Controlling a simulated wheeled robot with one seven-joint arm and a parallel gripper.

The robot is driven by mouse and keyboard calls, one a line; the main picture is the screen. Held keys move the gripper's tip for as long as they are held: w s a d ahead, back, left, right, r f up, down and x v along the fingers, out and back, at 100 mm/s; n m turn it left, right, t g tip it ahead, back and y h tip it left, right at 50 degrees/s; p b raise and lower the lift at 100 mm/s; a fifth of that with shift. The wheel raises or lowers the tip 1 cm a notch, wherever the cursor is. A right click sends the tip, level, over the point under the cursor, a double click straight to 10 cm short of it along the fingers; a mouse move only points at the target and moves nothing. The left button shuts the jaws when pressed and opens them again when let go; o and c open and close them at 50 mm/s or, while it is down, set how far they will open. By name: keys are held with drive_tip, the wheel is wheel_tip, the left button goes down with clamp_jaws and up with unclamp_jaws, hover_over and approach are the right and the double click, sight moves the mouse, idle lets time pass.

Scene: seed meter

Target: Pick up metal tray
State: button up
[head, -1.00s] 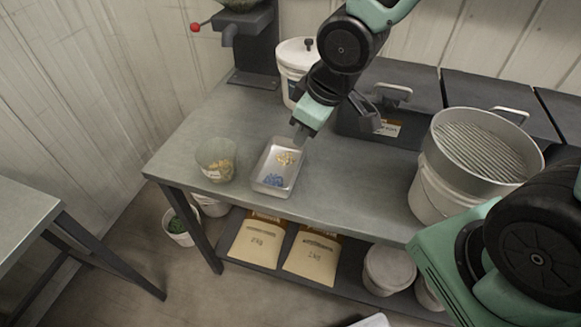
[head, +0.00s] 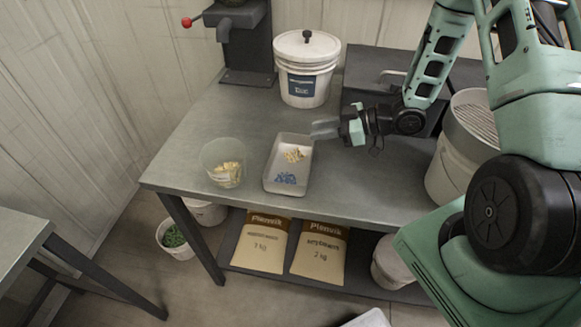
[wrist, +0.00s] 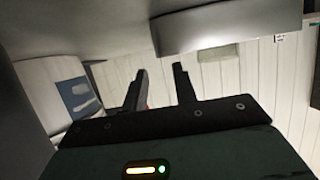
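My gripper (head: 318,130) is just right of the tray's far right corner, fingers pointing left. Whether it touches the tray is unclear in the head view. In the wrist view my gripper (wrist: 158,85) shows two dark fingers apart with nothing between them.
A clear cup (head: 222,165) with yellowish pieces stands left of the tray. A lidded white bucket (head: 305,85) stands behind it. A dark case (head: 375,70) and a sieve on a bucket (head: 450,165) are at right. The bench front (head: 340,190) is bare.

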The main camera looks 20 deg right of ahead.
drive_tip(key=b+x, duration=0.1)
drive_tip(key=x, duration=0.3)
drive_tip(key=shift+w+a+f+b, duration=0.2)
drive_tip(key=shift+a+b, duration=0.05)
drive_tip(key=shift+b, duration=0.1)
drive_tip(key=shift+c, duration=0.3)
clamp_jaws()
drive_tip(key=shift+r, duration=0.1)
